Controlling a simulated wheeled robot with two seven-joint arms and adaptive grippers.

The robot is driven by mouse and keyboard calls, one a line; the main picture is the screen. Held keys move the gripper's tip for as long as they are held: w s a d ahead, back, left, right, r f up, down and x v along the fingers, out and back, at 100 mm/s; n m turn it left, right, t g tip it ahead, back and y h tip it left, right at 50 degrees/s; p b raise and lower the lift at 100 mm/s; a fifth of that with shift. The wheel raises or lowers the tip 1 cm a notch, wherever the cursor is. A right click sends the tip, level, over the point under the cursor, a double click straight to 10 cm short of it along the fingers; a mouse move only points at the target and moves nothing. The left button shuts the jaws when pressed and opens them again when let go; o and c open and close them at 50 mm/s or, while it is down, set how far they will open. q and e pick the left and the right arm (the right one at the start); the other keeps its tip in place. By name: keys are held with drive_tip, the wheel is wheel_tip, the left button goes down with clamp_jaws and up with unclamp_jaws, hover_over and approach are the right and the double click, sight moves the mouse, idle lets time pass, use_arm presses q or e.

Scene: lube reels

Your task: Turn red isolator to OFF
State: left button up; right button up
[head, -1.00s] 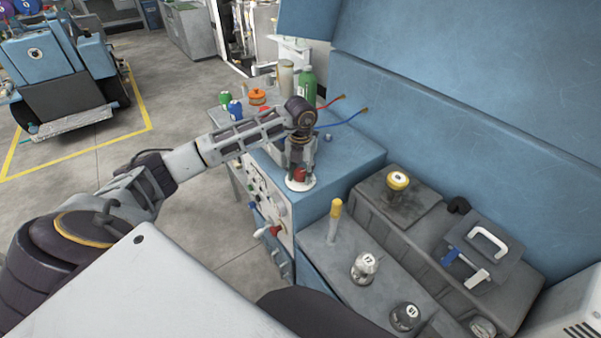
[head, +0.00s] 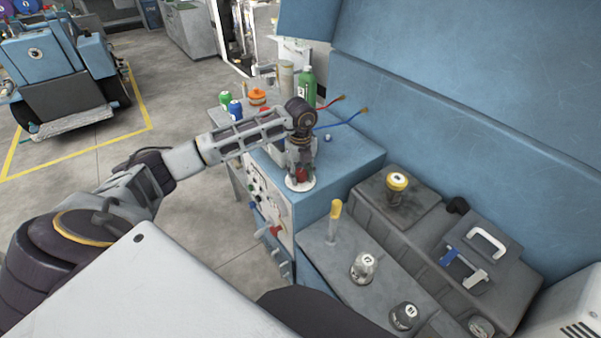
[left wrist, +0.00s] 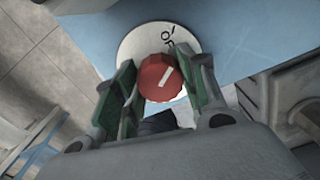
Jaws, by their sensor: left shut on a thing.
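The red isolator knob (head: 302,175) stands on a round white plate (head: 299,186) on top of the blue cabinet. In the left wrist view the knob (left wrist: 158,80) shows a white pointer line, tilted toward the upper right. The white plate (left wrist: 130,47) carries dark lettering at its upper right, partly hidden and hard to read. My left gripper (head: 300,168) points down over the knob. In the left wrist view its green-padded fingers (left wrist: 161,88) are on either side of the knob, shut on it. My right gripper is not in view.
Green and blue bottles, an orange-topped item (head: 257,97) and a green bottle (head: 306,86) stand behind my arm. Red and blue cables lie near the wall. A yellow-topped stick (head: 335,211) and several knobbed fittings (head: 363,266) are at the right front.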

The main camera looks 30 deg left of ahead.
sight(301, 172)
use_arm(q)
drive_tip(key=shift+n, duration=1.1)
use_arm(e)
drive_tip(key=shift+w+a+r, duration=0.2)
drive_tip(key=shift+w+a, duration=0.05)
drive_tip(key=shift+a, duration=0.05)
use_arm(q)
drive_tip(key=o, duration=1)
drive_tip(key=shift+o, duration=0.2)
drive_tip(key=shift+r, duration=0.5)
wheel_tip(301, 172, up, 11)
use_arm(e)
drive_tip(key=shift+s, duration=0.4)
